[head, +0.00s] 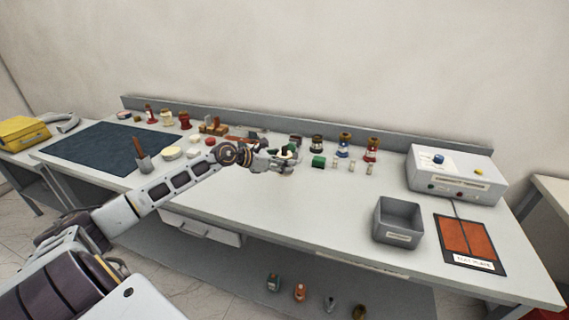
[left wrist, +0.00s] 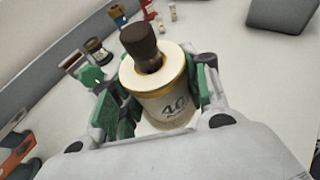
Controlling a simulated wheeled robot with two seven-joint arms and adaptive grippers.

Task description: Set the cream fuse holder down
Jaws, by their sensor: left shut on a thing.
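The cream fuse holder (left wrist: 168,98) is a short cream cylinder with a gold band, a printed marking and a dark brown stem (left wrist: 141,45) standing out of its top hole. My left gripper (head: 286,160) is shut on it, with green-padded fingers on both sides in the left wrist view (left wrist: 160,88). In the head view the gripper is over the middle of the long grey workbench (head: 300,213), and the holder is mostly hidden by the fingers. I cannot tell whether its base touches the bench. My right gripper is not in view.
A green block (head: 318,161), small cream pieces and dark, blue and red bushings (head: 372,149) stand just right of the gripper. A grey bin (head: 397,220), a red-brown pad (head: 466,237) and a white device (head: 455,176) are farther right.

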